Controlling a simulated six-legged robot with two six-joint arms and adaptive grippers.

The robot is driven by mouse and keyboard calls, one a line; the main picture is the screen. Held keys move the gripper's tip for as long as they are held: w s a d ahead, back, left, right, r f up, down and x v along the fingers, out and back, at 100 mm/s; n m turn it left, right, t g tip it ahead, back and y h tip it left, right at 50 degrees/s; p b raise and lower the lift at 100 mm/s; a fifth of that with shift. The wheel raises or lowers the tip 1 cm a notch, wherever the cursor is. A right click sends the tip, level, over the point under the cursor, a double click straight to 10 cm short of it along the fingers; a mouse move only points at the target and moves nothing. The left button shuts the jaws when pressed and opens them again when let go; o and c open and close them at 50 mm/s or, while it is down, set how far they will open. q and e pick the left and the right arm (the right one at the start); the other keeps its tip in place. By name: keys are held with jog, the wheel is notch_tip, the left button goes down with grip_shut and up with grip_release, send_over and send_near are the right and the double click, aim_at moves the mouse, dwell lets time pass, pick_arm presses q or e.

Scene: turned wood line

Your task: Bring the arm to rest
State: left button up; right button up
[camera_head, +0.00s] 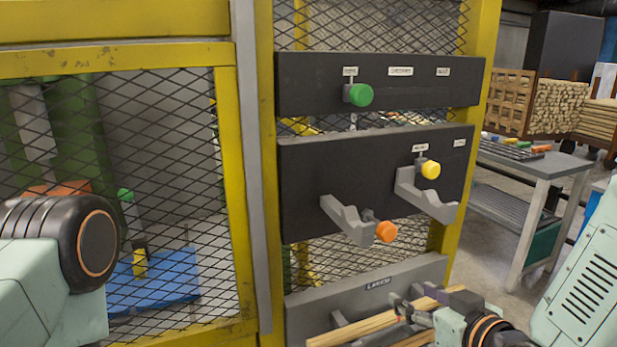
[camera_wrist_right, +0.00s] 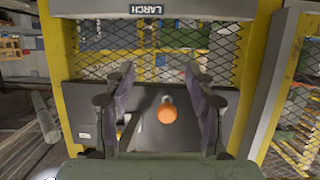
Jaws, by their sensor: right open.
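My right gripper (camera_head: 412,312) is low in the head view, in front of the lower grey rack panel (camera_head: 400,272) and close to some pale wooden rods (camera_head: 350,330). Its two fingers also show in the right wrist view (camera_wrist_right: 161,108), spread apart with nothing gripped between them. An orange knob (camera_wrist_right: 168,113) appears in the gap, beyond the fingers; it also shows in the head view (camera_head: 386,231).
A yellow frame (camera_head: 228,190) with mesh stands ahead. Black panels carry a green knob (camera_head: 361,95), a yellow knob (camera_head: 430,169) and protruding grey brackets (camera_head: 347,220). A grey table (camera_head: 535,163) stands at right. Bare floor shows between rack and table.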

jog(key=s+d+f+m+g+h+b, duration=0.15)
jog(key=s+f+g, duration=0.35)
jog(key=f, duration=0.5)
jog(key=s+d+f+m+g+h+b, duration=0.1)
jog(key=s+f+m+g, duration=0.1)
jog(key=s+f, duration=0.65)
jog(key=s+f+g+h+b, duration=0.1)
jog(key=s+f+g, duration=0.5)
jog(key=s+f, duration=0.8)
jog(key=s+b, duration=0.1)
jog(key=s, duration=0.2)
jog(key=shift+f+b, duration=0.2)
jog(key=shift+b, duration=0.15)
jog(key=shift+s+d, duration=0.1)
